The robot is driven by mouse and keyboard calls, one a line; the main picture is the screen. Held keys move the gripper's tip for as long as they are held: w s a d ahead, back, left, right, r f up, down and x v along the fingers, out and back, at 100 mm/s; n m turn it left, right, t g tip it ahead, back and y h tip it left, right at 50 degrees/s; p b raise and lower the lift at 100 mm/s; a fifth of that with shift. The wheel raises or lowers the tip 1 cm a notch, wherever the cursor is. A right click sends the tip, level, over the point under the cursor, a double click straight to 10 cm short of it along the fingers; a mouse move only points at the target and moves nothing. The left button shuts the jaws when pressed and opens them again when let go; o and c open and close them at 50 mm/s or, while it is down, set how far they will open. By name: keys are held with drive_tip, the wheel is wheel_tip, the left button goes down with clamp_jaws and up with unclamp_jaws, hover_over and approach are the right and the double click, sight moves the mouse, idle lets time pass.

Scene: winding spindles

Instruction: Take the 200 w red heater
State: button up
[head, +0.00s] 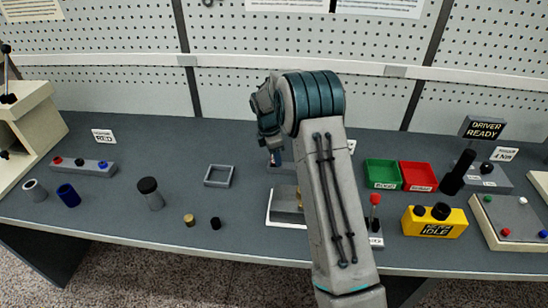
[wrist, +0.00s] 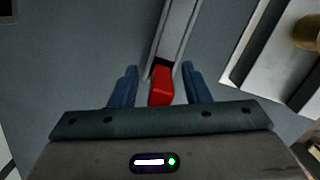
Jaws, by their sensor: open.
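A red block (wrist: 162,85), which looks like the red heater, sits at the near end of a narrow grey holder (wrist: 178,30) in the wrist view. No wattage marking can be read on it. My gripper (wrist: 158,67) is open, with one blue finger on each side of the red block and a gap on both sides. Whether the fingers are low enough to be level with it I cannot tell. In the head view my gripper (head: 275,158) points down over the grey holder (head: 281,168). My arm hides the red block there.
A white-edged tray (head: 284,220) with a grey block stands just in front of the holder. An empty grey square tray (head: 219,176) lies to the left. Green (head: 382,172) and red (head: 419,174) bins and a yellow tester (head: 436,222) stand to the right.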

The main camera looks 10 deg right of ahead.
drive_tip(key=shift+f, duration=0.15)
drive_tip(key=shift+c, duration=0.3)
clamp_jaws()
